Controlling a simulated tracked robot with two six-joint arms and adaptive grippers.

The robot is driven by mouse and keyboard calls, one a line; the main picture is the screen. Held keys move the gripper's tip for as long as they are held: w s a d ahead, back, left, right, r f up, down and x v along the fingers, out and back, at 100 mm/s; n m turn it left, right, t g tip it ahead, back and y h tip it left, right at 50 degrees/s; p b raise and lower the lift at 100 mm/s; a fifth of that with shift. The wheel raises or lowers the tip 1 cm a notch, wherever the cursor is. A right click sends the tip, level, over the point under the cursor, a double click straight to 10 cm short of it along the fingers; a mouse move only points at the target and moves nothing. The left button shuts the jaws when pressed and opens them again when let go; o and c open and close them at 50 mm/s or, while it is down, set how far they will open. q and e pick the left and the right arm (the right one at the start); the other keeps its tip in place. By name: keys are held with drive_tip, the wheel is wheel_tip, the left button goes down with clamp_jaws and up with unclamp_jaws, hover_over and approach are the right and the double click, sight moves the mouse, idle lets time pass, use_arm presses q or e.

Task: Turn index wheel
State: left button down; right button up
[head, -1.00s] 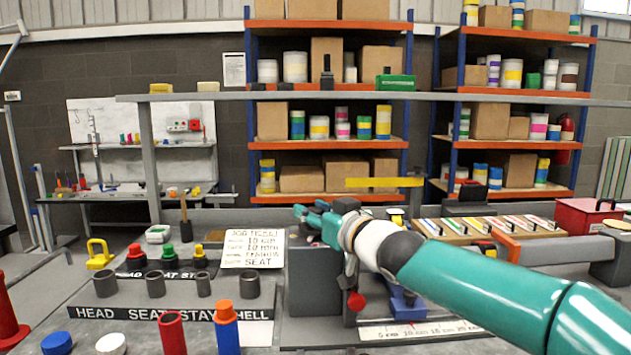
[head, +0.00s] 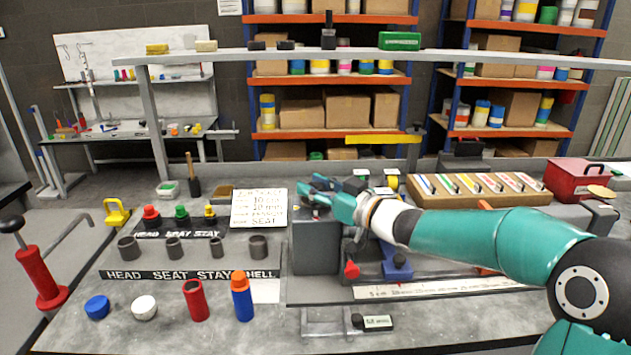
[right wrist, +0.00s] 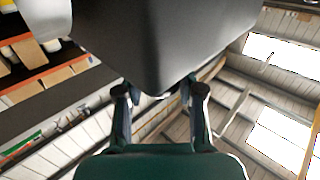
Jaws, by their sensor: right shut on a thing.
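My right gripper (head: 320,190) reaches in from the right, above and against the top of a dark grey block (head: 315,250) on the bench. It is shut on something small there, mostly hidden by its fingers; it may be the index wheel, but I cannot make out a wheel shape. In the right wrist view the two fingers (right wrist: 162,95) stand on either side of a narrow gap, and a large dark grey body (right wrist: 160,40) fills the space beyond them. My left gripper is not in view.
A white job ticket (head: 259,207) stands left of the block. Grey rings (head: 173,247), red and blue cylinders (head: 242,297) and caps lie to the left. A scale strip (head: 430,287) runs in front. A wooden rack (head: 480,190) and red box (head: 585,178) stand right. A shelf bar (head: 350,62) crosses above.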

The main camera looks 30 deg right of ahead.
drive_tip(key=o, duration=1.1)
drive_tip(key=shift+s, duration=0.15)
drive_tip(key=v, duration=1.1)
drive_tip(key=shift+s+d+f, duration=0.1)
drive_tip(key=shift+s+d, duration=0.05)
drive_tip(key=shift+s, duration=0.25)
